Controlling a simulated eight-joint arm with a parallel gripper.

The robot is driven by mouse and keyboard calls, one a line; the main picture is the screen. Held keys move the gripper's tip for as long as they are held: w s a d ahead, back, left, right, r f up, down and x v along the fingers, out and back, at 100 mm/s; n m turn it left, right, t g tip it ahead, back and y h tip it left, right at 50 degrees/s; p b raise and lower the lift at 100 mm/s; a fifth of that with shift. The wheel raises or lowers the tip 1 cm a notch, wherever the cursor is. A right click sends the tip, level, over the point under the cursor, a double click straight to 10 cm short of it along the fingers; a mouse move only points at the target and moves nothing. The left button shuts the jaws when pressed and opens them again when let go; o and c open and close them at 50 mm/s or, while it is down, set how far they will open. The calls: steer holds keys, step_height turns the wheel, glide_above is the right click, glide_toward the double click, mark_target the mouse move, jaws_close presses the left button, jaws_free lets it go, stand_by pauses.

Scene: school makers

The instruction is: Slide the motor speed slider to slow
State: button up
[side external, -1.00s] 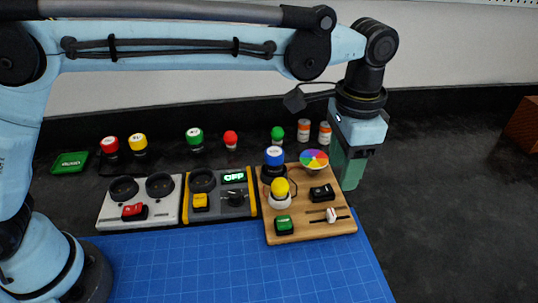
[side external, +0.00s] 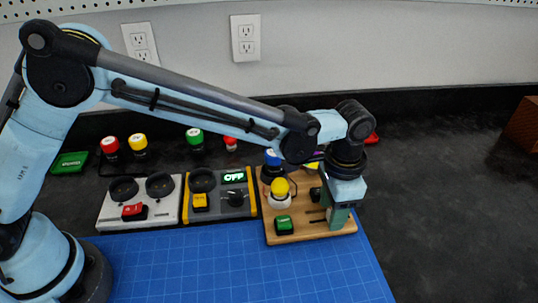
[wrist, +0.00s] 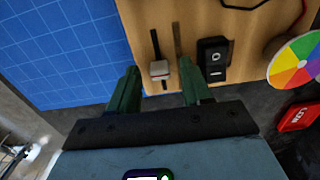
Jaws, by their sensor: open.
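In the side view my gripper (side external: 338,217) is low over the right part of the wooden board (side external: 290,238) and hides the knob. I cannot tell whether a finger touches it. No speed labels are readable.
A black rocker switch (wrist: 212,58) stands close beside the right finger. A colour wheel (wrist: 295,62) and a red block (wrist: 299,116) lie farther right. A yellow bulb (side external: 280,189) and a green button (side external: 284,224) share the board. The blue mat (side external: 210,268) is clear.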

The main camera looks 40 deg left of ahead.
mark_target(313, 221)
jaws_close()
steer(key=shift+s+a, duration=1.25)
steer(key=shift+a, duration=0.05)
jaws_free()
steer(key=shift+r, duration=0.1)
step_height(313, 221, up, 12)
stand_by(0.4)
